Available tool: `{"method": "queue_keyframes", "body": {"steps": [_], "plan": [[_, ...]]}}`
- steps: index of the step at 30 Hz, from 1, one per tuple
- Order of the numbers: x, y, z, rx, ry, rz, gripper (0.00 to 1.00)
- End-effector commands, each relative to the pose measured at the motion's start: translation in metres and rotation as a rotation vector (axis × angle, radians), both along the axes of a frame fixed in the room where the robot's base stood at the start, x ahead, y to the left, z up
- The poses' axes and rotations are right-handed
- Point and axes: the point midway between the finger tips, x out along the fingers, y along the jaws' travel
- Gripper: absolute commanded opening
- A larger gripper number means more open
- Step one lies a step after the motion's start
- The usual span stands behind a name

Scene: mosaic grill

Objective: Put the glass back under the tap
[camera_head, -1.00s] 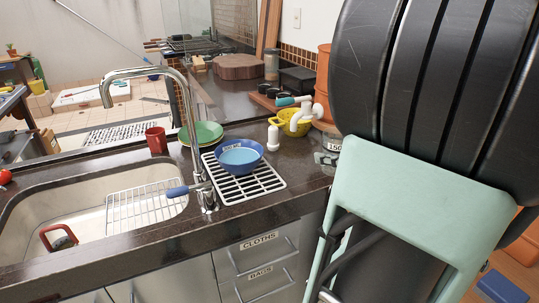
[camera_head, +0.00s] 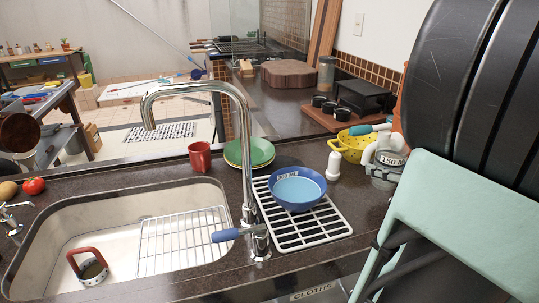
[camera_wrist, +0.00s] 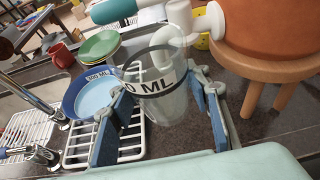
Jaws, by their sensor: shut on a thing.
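A clear glass (camera_wrist: 160,115) with a "150 ML" band is between the blue fingers of my gripper (camera_wrist: 158,98), which is shut on it. In the head view the glass's label (camera_head: 392,162) shows in front of the white tap (camera_head: 385,147); the pale arm cover hides much around it. The white tap with a teal handle (camera_head: 368,129) also shows in the wrist view (camera_wrist: 204,22), beyond the glass and partly overlapped by its rim. It is on an orange clay pot (camera_wrist: 270,25) on a wooden stool (camera_wrist: 258,68). I cannot tell the glass's height above the counter.
A blue bowl (camera_head: 297,188) sits on a white rack (camera_head: 318,229), left of the glass. A chrome faucet (camera_head: 243,150) rises beside the sink (camera_head: 60,225). A yellow colander (camera_head: 350,143), green plates (camera_head: 258,151) and a red mug (camera_head: 200,157) stand behind.

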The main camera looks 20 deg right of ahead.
Motion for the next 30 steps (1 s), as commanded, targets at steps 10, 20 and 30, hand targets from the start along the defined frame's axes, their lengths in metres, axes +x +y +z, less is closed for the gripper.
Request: {"method": "queue_keyframes", "body": {"steps": [10,20,30], "plan": [[0.000,0.000,-0.095,0.007,0.001,-0.003,0.04],[0.032,-0.003,-0.118,-0.002,-0.001,0.004,0.04],[0.062,-0.006,-0.118,-0.001,-0.002,0.004,0.04]]}}
